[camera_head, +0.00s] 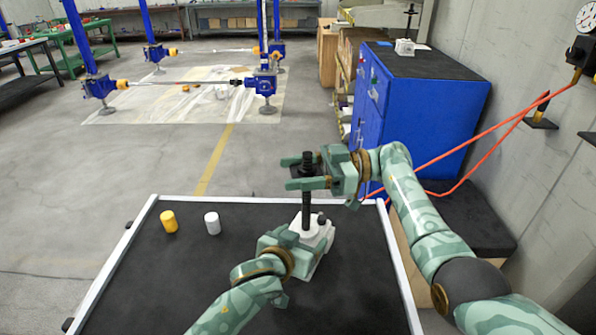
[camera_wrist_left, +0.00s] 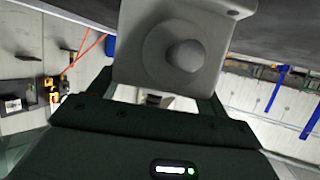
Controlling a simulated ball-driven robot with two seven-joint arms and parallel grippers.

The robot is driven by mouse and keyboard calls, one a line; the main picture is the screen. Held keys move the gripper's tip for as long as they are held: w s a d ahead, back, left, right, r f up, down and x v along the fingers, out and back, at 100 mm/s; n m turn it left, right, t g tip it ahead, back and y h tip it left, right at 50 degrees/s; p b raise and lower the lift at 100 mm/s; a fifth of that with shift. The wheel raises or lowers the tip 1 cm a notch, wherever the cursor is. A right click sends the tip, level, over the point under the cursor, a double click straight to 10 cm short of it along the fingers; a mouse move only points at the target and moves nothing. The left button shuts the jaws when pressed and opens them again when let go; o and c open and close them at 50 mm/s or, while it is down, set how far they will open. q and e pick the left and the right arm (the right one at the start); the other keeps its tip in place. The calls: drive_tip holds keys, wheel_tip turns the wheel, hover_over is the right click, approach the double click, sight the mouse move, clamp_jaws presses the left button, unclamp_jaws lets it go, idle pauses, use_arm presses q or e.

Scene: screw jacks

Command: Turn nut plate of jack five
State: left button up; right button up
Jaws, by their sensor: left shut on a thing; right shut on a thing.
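A small screw jack stands upright on the dark cart top, with a white base (camera_head: 313,236) and a black screw (camera_head: 306,208) rising from it. A black head (camera_head: 307,157), probably the nut plate, is at the screw's top. My right gripper (camera_head: 300,173) is shut on this upper part, one finger on each side. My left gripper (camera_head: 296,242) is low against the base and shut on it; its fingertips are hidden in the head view. In the left wrist view the white housing (camera_wrist_left: 140,66) with a round grey knob (camera_wrist_left: 185,55) fills the space before my left gripper (camera_wrist_left: 155,100).
A yellow cylinder (camera_head: 168,222) and a white cylinder (camera_head: 212,223) stand left on the cart top (camera_head: 150,285), which has a raised pale rim. Another white jack (camera_head: 405,46) stands on the blue cabinet (camera_head: 420,105). Orange hoses (camera_head: 480,135) hang behind my right arm.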

drive_tip(key=shift+w+d+m+t, duration=0.1)
drive_tip(key=shift+m+t, duration=0.2)
drive_tip(key=shift+t, duration=0.1)
drive_tip(key=m+t, duration=0.2)
drive_tip(key=t, duration=0.1)
drive_tip(key=m+t, duration=0.2)
drive_tip(key=t, duration=0.1)
drive_tip(key=w+m+t+h, duration=0.1)
drive_tip(key=m+t, duration=0.1)
drive_tip(key=t, duration=0.1)
drive_tip(key=shift+f+t, duration=0.15)
drive_tip(key=shift+t, duration=0.15)
drive_tip(key=m+t+h, duration=0.1)
drive_tip(key=m+t, duration=0.1)
drive_tip(key=m+t+h, duration=0.1)
drive_tip(key=t+h, duration=0.1)
drive_tip(key=shift+w+d+m+t, duration=0.15)
drive_tip(key=shift+m+t, duration=0.25)
drive_tip(key=shift+w+d+m+t+h, duration=0.1)
drive_tip(key=shift+m+t+h, duration=0.8)
drive_tip(key=shift+h, duration=0.1)
drive_tip(key=shift+w+d+m+t+h, duration=0.1)
drive_tip(key=shift+m+t+h, duration=0.7)
drive_tip(key=shift+m+h, duration=0.15)
drive_tip(key=shift+h, duration=0.35)
drive_tip(key=o, duration=1)
